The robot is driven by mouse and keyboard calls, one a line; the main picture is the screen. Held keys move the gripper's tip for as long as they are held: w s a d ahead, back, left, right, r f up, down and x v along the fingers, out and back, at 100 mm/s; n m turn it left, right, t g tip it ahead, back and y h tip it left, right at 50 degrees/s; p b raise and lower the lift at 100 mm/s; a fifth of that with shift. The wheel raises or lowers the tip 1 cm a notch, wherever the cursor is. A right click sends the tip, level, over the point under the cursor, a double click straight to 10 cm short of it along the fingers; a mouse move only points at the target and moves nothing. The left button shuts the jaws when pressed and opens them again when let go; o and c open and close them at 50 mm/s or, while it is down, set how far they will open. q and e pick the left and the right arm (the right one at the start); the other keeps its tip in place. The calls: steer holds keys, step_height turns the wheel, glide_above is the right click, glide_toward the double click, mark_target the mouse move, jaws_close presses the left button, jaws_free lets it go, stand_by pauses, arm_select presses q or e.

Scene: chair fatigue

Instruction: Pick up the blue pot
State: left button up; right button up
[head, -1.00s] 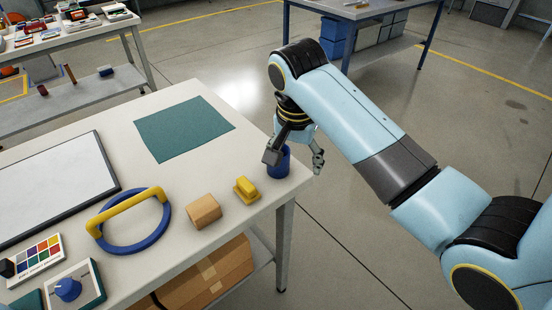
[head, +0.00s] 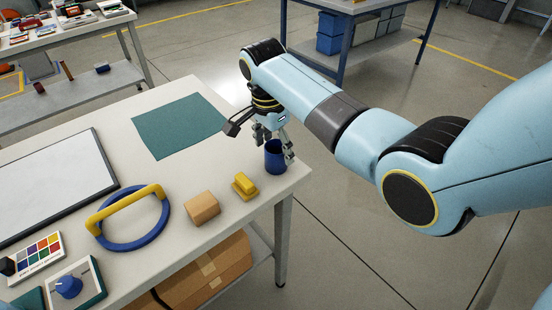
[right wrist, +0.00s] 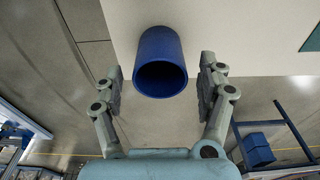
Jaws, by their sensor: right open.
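The blue pot (head: 275,157) is an open cylinder standing upright near the right corner of the white table (head: 185,245). My right gripper (head: 274,146) is open at the pot's far side, with one finger left of it and one at its right. In the right wrist view the pot (right wrist: 160,62) lies between the two spread fingers of the right gripper (right wrist: 161,75), its dark opening facing the camera. I see a gap on each side, so neither finger appears to touch it. My left gripper is not in view.
A yellow block-like item (head: 244,186) and a tan wooden block (head: 202,208) lie left of the pot. A blue ring with a yellow handle (head: 128,218) and a whiteboard (head: 52,190) are further left. A green mat (head: 180,125) lies behind. The table edge is close to the pot.

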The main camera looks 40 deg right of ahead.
mark_target(276, 156)
step_height(276, 156, down, 3)
steer(key=shift+d+f, duration=0.1)
steer(key=shift+f, duration=0.05)
steer(key=shift+c, duration=0.4)
steer(key=c, duration=1.1)
